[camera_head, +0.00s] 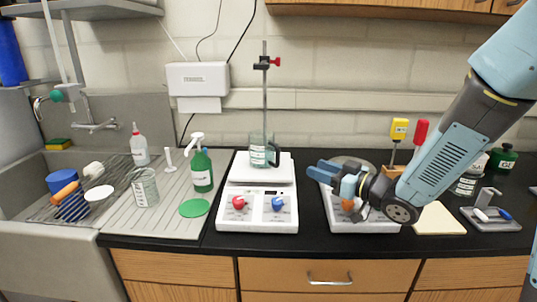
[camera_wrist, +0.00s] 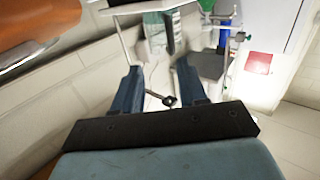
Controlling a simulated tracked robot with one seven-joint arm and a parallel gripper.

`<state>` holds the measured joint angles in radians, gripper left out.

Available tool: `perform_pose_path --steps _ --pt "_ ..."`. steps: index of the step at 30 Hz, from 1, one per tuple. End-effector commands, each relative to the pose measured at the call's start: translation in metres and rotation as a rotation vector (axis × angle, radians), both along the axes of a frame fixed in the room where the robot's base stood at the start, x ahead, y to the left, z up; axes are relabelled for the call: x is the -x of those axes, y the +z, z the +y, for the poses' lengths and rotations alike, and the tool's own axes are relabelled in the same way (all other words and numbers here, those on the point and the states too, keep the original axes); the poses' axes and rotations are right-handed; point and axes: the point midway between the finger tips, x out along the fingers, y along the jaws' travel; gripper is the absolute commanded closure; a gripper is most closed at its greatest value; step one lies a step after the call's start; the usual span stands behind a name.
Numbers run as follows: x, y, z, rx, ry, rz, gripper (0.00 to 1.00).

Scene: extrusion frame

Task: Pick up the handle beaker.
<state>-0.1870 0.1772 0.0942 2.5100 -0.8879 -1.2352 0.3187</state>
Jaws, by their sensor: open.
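The handle beaker (camera_head: 258,152) is clear glass with a pale label and a dark handle on its right side. It stands upright on the white hotplate (camera_head: 257,218), in front of a stand rod. My gripper (camera_head: 316,170) is to the right of the beaker, over the second white device, with its fingers pointing left towards the handle. In the wrist view, the gripper (camera_wrist: 158,76) is open, with nothing between its two blue fingers.
A stand rod (camera_head: 265,105) with a red-knobbed clamp rises behind the beaker. A second white device (camera_head: 375,226) is under my gripper. Yellow and red-handled tools (camera_head: 399,130) stand behind my arm.

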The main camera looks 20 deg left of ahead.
Motion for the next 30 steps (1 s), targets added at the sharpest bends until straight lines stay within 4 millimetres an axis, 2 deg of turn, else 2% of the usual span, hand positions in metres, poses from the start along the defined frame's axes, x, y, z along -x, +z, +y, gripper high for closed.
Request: perform_pose_path --steps 5,18,30 --pt "0.002 -0.001 0.012 -0.027 0.034 0.004 0.58" --pt "-0.027 -0.001 0.074 -0.026 0.032 0.001 0.58" --pt "-0.035 0.000 0.096 -0.026 0.031 0.002 0.58"
